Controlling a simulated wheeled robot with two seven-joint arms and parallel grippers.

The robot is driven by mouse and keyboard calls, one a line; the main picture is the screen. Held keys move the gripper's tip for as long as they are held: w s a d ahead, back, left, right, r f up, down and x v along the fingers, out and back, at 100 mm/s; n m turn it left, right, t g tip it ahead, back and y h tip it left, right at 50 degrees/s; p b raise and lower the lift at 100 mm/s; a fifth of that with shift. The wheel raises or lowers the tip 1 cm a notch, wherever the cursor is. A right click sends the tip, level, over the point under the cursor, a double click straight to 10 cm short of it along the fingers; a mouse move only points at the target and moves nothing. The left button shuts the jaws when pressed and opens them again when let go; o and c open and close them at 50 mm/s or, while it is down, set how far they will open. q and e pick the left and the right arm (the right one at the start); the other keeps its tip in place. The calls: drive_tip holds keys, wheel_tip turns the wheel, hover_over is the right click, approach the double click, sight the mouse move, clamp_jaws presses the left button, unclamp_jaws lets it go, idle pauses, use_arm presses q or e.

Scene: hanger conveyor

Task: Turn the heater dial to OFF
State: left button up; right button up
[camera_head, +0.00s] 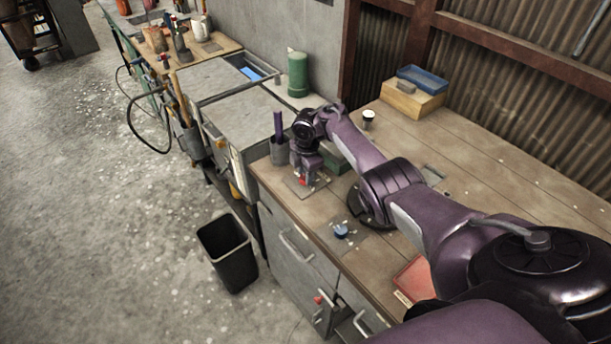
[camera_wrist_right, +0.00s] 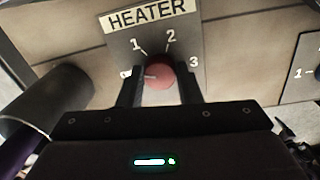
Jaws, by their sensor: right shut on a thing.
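The heater dial is a red round knob (camera_wrist_right: 160,72) on a grey plate labelled HEATER (camera_wrist_right: 148,18) in the right wrist view. Marks 1, 2 and 3 run around it; a further label at far left is partly covered by a finger. A pale pointer line on the knob points left, toward that label. My right gripper (camera_wrist_right: 160,88) has one finger on each side of the knob and is shut on it. In the head view the right gripper (camera_head: 304,172) reaches down to the red knob (camera_head: 302,182) at the bench's near left corner. My left gripper is not in view.
A dark cup (camera_head: 280,150) with a purple handle stands just left of the gripper. A second plate with a blue knob (camera_head: 341,231) lies nearer on the wooden bench (camera_head: 465,150). A small white-topped cup (camera_head: 368,117) stands behind. A black bin (camera_head: 228,262) stands on the floor.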

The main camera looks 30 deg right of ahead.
drive_tip(key=shift+f+n+b, duration=0.1)
drive_tip(key=shift+n+b, duration=0.85)
drive_tip(key=shift+n, duration=0.95)
drive_tip(key=o, duration=1)
drive_tip(key=shift+c, duration=0.2)
wheel_tip(320, 180, up, 8)
drive_tip(key=shift+s+f+p, duration=0.1)
drive_tip(key=shift+s+p, duration=0.05)
drive_tip(key=shift+p, duration=0.15)
